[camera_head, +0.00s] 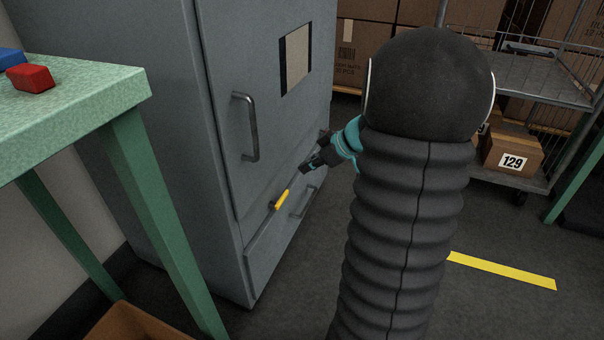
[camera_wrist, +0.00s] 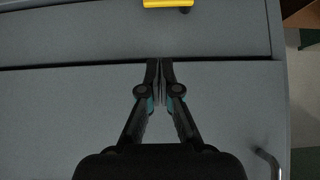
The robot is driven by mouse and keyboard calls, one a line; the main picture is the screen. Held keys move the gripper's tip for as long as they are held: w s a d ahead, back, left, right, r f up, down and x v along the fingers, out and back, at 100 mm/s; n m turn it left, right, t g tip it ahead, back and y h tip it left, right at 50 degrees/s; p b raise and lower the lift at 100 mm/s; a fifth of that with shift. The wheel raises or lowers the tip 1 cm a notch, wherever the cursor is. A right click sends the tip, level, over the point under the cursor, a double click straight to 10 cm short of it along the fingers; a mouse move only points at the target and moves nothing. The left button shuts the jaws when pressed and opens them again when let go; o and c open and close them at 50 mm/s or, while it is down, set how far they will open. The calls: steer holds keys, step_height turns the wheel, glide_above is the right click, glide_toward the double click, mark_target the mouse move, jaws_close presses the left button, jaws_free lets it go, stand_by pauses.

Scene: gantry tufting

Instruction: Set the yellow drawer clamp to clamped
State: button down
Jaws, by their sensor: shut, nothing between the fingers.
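The yellow drawer clamp (camera_head: 282,199) is a short bar on the front of a grey cabinet, close to the seam above the drawer (camera_head: 275,240). In the head view it slants up to the right from a dark pivot. In the wrist view the clamp (camera_wrist: 167,3) shows as a yellow strip cut off by the top edge. My gripper (camera_head: 306,168) is in front of the cabinet, above and to the right of the clamp and apart from it. In the wrist view my gripper (camera_wrist: 160,62) has its fingertips together with nothing between them, below the clamp in the picture.
The grey cabinet (camera_head: 222,60) has a door handle (camera_head: 252,128) and a drawer handle (camera_head: 303,203). A green table (camera_head: 90,95) with a red block (camera_head: 30,78) stands at left. A wire cart (camera_head: 555,75) and a box marked 129 (camera_head: 513,152) are at right.

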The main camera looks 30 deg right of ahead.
steer(key=x, duration=0.3)
steer(key=f+x, duration=0.1)
steer(key=x, duration=0.3)
steer(key=s+d+x, duration=0.1)
steer(key=x, duration=0.2)
steer(key=shift+w+a+f+b, duration=0.15)
steer(key=shift+a+f+b, duration=0.05)
steer(key=shift+f+b, duration=0.2)
steer(key=shift+f, duration=0.6)
